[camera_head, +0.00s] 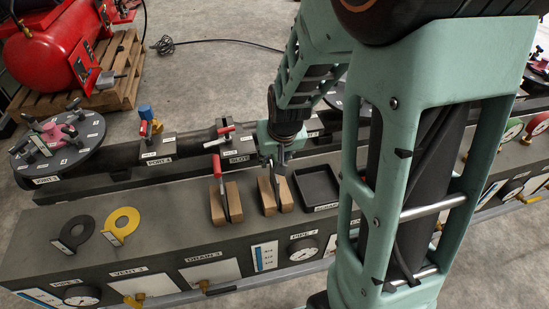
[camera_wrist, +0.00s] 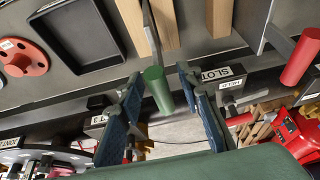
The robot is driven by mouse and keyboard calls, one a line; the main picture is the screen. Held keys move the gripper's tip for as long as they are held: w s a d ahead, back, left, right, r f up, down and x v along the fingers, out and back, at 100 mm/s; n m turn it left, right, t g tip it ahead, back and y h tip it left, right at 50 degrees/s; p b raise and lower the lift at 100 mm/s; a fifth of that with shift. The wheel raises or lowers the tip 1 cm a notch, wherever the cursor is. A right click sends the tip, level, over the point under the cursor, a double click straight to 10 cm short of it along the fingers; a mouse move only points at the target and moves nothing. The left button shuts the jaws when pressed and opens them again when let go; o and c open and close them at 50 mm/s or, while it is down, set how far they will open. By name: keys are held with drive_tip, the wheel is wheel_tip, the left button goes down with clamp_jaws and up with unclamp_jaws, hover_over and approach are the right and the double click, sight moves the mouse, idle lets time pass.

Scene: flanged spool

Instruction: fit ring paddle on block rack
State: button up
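A pair of upright wooden blocks (camera_head: 285,194) stands on the dark bench, with a thin dark plate between them. A green handle (camera_wrist: 158,90) shows in line with that plate in the wrist view. Whether the plate carries a ring cannot be told. My gripper (camera_head: 280,155) is just above and behind these blocks. In the wrist view my gripper (camera_wrist: 162,80) is open, its fingers on either side of the green handle with gaps showing. A second block pair (camera_head: 234,202) to the left holds a plate with a red handle (camera_head: 217,166), also seen in the wrist view (camera_wrist: 300,55).
A black tray (camera_head: 318,186) lies right of the blocks. A black ring tag (camera_head: 77,231) and a yellow ring tag (camera_head: 122,222) lie on the bench at left. Behind are several labelled slots with red-handled parts (camera_head: 219,136) and a round dark table (camera_head: 60,150).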

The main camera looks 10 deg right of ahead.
drive_tip(key=shift+v, duration=3.55)
